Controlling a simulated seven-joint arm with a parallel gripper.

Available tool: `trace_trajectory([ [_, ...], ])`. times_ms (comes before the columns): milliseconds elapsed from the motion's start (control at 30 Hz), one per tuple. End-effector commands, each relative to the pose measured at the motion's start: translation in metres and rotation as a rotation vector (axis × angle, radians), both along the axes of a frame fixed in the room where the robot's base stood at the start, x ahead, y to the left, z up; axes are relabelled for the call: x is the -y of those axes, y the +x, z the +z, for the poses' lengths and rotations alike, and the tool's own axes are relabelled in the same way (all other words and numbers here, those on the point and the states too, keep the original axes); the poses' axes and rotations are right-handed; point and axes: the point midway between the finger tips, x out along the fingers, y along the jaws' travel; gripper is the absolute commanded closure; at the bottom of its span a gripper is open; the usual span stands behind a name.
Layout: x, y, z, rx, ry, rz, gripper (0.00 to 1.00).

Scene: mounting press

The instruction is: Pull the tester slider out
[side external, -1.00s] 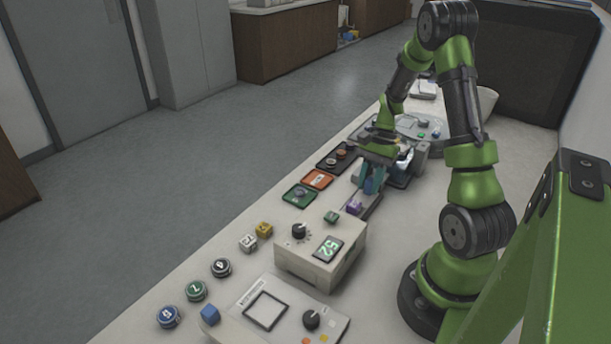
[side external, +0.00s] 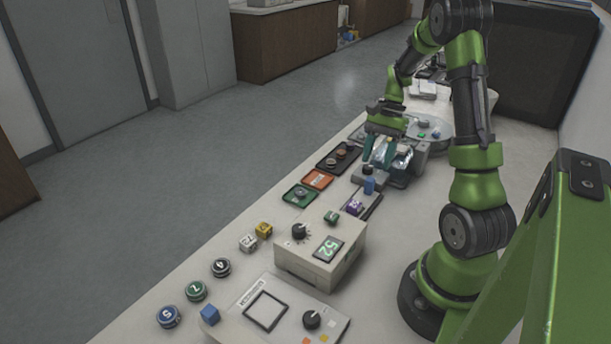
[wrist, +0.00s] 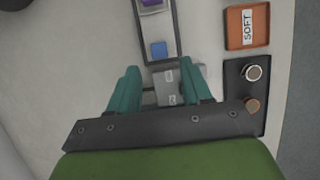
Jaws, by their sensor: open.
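My gripper (side external: 379,152) is open, its teal fingers pointing down over the middle of the bench. In the wrist view the fingers (wrist: 160,72) are spread on either side of a grey metal block (wrist: 170,88) with small white markings; I see no contact. Beyond it runs a dark-edged narrow rail tray (wrist: 145,32), also in the side view (side external: 374,203), with a blue block (wrist: 159,49) and a purple block (wrist: 150,3). The blue block (side external: 369,187) stands clear of the fingers. I cannot tell which part is the tester slider.
An orange SOFT tray (side external: 317,180), a green tray (side external: 289,196) and a black tray (side external: 329,162) with round pieces line the left edge. A beige box (side external: 305,262) showing 52 stands nearer. A grey machine (side external: 424,152) is close beside my gripper.

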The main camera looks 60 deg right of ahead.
Motion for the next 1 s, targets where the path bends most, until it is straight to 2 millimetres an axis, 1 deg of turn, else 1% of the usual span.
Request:
trace_trajectory([
  [33, 0.006, 0.001, 0.013, 0.004, -0.005, -0.002, 0.51],
  [200, 0.022, 0.0, 0.05, 0.002, -0.006, -0.002, 0.51],
  [300, 0.029, 0.0, 0.068, 0.002, -0.004, -0.003, 0.51],
  [400, 0.034, 0.0, 0.081, 0.001, -0.003, -0.002, 0.51],
  [500, 0.038, 0.0, 0.089, 0.002, -0.003, -0.001, 0.51],
  [600, 0.039, 0.0, 0.093, 0.001, -0.002, -0.001, 0.51],
  [900, 0.039, 0.0, 0.094, 0.001, -0.002, -0.001, 0.51],
  [1000, 0.043, 0.0, 0.092, 0.004, -0.024, 0.008, 0.51],
])
